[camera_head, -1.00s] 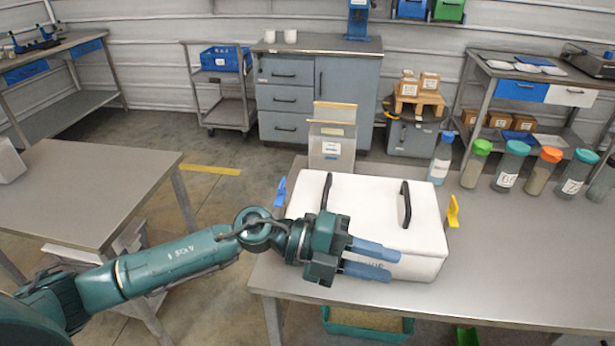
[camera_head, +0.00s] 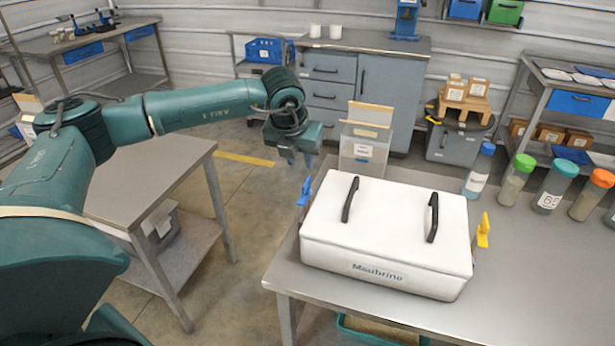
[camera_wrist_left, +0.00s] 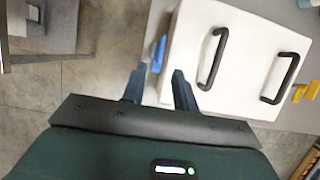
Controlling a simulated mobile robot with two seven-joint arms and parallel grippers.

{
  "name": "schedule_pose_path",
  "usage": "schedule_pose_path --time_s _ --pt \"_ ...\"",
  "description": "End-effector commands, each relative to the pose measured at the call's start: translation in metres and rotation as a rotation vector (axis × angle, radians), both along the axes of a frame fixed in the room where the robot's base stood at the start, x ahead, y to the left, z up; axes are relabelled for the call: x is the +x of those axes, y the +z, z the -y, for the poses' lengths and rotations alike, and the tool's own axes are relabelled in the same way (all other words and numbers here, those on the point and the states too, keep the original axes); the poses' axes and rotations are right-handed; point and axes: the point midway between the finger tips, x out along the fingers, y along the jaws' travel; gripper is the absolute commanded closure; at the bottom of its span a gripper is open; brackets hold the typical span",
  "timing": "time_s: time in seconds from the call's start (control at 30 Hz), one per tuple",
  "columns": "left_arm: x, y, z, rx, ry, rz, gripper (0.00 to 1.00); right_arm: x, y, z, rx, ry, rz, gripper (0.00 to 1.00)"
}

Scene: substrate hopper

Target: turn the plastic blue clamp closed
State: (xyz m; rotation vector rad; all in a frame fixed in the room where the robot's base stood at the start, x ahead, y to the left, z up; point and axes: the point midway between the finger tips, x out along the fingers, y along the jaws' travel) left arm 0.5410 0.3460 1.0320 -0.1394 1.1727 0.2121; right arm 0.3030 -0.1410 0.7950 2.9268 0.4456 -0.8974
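The blue clamp (camera_head: 304,192) stands tilted at the left end of the white box (camera_head: 390,222), which has a lid with two black handles. A yellow clamp (camera_head: 482,232) is at the box's right end. My left gripper (camera_head: 301,160) is above the blue clamp, pointing down, with its fingers apart and empty. In the left wrist view the blue clamp (camera_wrist_left: 159,54) lies just beyond the gap between the fingertips (camera_wrist_left: 158,76), apart from them. The right gripper is not in view.
A clear bin with a label (camera_head: 364,150) stands behind the box, near the gripper. Capped bottles (camera_head: 514,180) line the table's back right. The bench top (camera_head: 540,290) right of the box is clear. A side table (camera_head: 160,180) stands at left.

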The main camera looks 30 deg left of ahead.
Motion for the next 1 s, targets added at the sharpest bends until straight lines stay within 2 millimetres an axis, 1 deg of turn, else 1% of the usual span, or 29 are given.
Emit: schedule_pose_path --time_s 0.1,0.2,0.3,0.43,0.6,0.87,1.0 --pt "0.010 -0.024 -0.002 0.001 0.000 -0.004 0.71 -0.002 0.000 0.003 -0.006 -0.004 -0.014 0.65" --pt "0.017 -0.043 -0.004 0.001 -0.001 -0.003 0.71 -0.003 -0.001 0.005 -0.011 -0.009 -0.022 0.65" --pt "0.024 -0.059 -0.005 0.000 -0.002 -0.002 0.71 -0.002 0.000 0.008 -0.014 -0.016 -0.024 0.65" --pt "0.030 -0.074 -0.006 0.000 -0.002 -0.001 0.71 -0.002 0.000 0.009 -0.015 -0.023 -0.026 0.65" --pt "0.034 -0.084 -0.007 0.000 -0.004 0.001 0.71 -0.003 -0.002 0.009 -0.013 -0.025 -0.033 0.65" --pt "0.034 -0.085 -0.007 -0.001 -0.004 0.001 0.71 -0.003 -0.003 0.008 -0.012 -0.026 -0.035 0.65" --pt "0.034 -0.085 -0.007 -0.001 -0.004 0.001 0.82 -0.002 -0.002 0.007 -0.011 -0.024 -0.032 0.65"
